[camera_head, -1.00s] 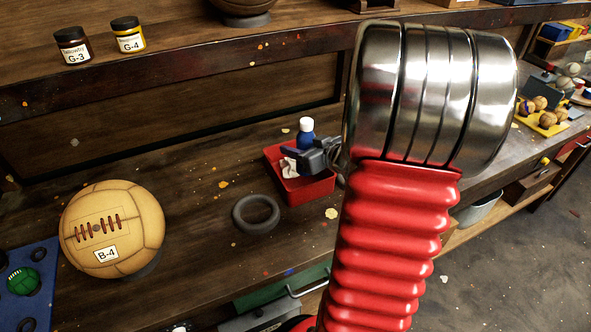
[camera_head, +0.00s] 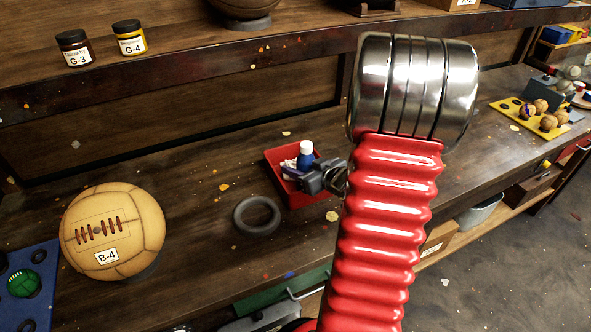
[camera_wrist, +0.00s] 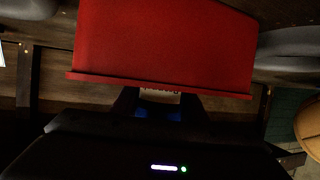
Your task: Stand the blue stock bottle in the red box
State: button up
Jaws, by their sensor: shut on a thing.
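The blue stock bottle (camera_head: 305,160) has a white cap and stands about upright within the outline of the red box (camera_head: 301,200), towards its back. Its lower part is hidden behind my gripper (camera_head: 302,178), so I cannot tell whether its base touches the box floor. My gripper reaches in low from the right and is shut on the bottle. In the wrist view the blue of the bottle (camera_wrist: 160,110) shows dimly between my fingers, close under the rim of the red box (camera_wrist: 165,45).
Something white lies inside the box by the bottle. A dark ring (camera_head: 256,215) lies just left of the box. A tan ball labelled B-4 (camera_head: 112,230) stands further left. A yellow tray (camera_head: 535,116) of small balls is at the right. The bench behind the box is clear.

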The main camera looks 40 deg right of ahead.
jog(key=shift+f, duration=0.3)
jog(key=o, duration=1.2)
jog(key=shift+f, duration=0.15)
jog(key=shift+s+r, duration=0.15)
jog(key=shift+r, duration=0.05)
jog(key=v, duration=1.1)
jog(key=shift+s+r, duration=0.1)
jog(key=shift+s, duration=0.25)
